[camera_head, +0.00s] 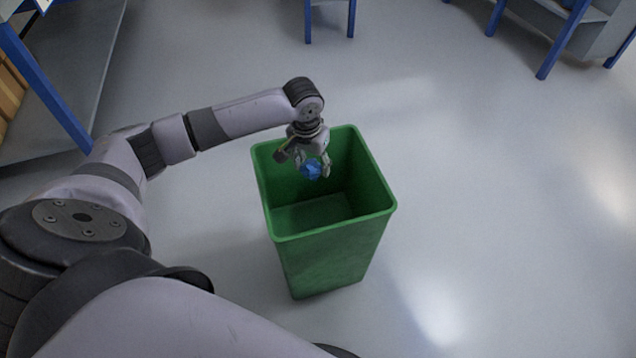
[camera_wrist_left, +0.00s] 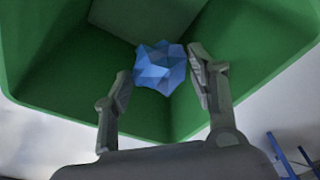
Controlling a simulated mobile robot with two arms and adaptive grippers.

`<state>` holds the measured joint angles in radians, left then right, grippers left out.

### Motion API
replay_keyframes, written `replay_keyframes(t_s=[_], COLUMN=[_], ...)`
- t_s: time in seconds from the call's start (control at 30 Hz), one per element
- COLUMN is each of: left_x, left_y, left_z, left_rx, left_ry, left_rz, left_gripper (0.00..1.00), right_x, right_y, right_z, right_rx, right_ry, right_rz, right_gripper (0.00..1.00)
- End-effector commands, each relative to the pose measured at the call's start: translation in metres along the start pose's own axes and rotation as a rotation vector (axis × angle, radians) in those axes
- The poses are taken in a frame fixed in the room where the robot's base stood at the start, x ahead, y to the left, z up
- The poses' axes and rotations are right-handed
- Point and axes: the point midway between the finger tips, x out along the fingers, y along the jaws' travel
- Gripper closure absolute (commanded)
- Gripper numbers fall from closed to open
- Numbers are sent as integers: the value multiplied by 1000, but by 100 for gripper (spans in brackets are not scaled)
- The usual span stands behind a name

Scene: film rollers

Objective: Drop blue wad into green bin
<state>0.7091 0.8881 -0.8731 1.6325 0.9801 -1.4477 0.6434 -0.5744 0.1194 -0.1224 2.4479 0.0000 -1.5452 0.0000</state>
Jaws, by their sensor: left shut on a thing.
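The green bin (camera_head: 335,250) stands upright on the floor in the middle of the head view, its top open. My left gripper (camera_head: 314,172) points down over the bin's opening, near its back rim. It is shut on the crumpled blue wad (camera_head: 311,170). In the left wrist view, the blue wad (camera_wrist_left: 160,68) sits between the two fingertips of my left gripper (camera_wrist_left: 162,82). The green bin (camera_wrist_left: 70,90) fills most of the background there. My right gripper is not in view.
The grey floor (camera_head: 480,190) around the bin is clear, mainly to the right. A blue-framed table (camera_head: 45,85) stands at the left. Blue-legged furniture (camera_head: 560,40) stands at the back right, and more blue legs (camera_head: 308,22) show at the back middle.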

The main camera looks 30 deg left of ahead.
Motion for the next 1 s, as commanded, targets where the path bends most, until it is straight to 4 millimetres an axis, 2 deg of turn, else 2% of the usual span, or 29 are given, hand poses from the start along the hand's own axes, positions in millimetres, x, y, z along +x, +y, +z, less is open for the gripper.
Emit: replay_keyframes(t_s=[0.37, 0.4, 0.73, 1.0], left_x=[3, 3, 3, 3], left_y=[0, 0, 0, 0], left_z=[0, 0, 0, 0], left_rx=[0, 0, 0, 0], left_ry=[0, 0, 0, 0], left_rz=[0, 0, 0, 0], left_gripper=[61, 47, 25, 24], right_x=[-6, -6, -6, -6], right_y=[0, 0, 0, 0], right_z=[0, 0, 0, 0], right_rx=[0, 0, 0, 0], right_ry=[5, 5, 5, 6], right_rz=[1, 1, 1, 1], right_gripper=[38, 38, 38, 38])
